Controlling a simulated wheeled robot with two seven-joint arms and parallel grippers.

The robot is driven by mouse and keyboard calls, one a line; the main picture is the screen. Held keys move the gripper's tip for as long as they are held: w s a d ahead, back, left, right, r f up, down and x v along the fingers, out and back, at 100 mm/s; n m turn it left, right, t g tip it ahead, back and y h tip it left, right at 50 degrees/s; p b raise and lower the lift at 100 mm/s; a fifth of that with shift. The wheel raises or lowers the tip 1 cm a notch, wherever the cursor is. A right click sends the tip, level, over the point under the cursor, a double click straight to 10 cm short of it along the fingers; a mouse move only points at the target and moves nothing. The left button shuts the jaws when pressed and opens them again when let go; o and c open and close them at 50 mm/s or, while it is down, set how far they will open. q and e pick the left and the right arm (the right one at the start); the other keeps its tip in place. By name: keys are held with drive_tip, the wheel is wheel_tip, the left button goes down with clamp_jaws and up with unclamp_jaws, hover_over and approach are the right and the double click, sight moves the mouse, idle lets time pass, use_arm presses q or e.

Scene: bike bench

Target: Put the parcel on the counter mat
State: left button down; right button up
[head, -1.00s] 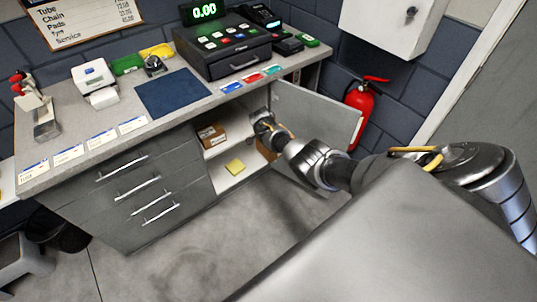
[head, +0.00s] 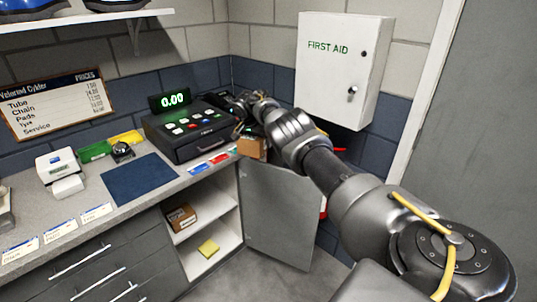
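A brown cardboard parcel (head: 252,148) hangs at the end of my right arm, in front of the counter's right end and right of the coloured cards. My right gripper (head: 243,131) is shut on its upper part; the fingers are small and partly hidden. The dark blue counter mat (head: 140,179) lies flat and bare on the grey counter, left of the parcel and apart from it. My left gripper is not in view.
The cash register (head: 190,130) and card terminal stand behind the parcel. An open cabinet door (head: 278,215) sticks out below it. A white printer (head: 57,165) stands left of the mat.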

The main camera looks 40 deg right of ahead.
drive_tip(key=w+a+n+t+y, duration=0.15)
drive_tip(key=a+n, duration=0.35)
drive_tip(key=a, duration=1.4)
drive_tip(key=s+a+f+n+t+y, duration=0.1)
drive_tip(key=s+a+f+n, duration=0.15)
drive_tip(key=s+a, duration=0.35)
drive_tip(key=s+a+f+n, duration=0.2)
drive_tip(key=s+a+n, duration=0.15)
drive_tip(key=a, duration=0.55)
drive_tip(key=s+a+r+n+y, duration=0.2)
drive_tip(key=s+a+r+n, duration=0.15)
drive_tip(key=a, duration=0.45)
drive_tip(key=s+a+r+n+y, duration=0.1)
drive_tip(key=s+a+r+n, duration=0.15)
drive_tip(key=s+a, duration=0.4)
drive_tip(key=s+a+f+n+g+y+b, duration=0.1)
drive_tip(key=s+a+f+n+y+b, duration=0.1)
drive_tip(key=s+a+f+n+b, duration=0.2)
drive_tip(key=s+f+n+b, duration=0.3)
drive_tip(key=s+f+b, duration=0.1)
drive_tip(key=f+b, duration=0.2)
drive_tip(key=shift+s+a+n, duration=0.25)
drive_tip(key=shift+s+n, duration=0.05)
drive_tip(key=shift+s, duration=0.05)
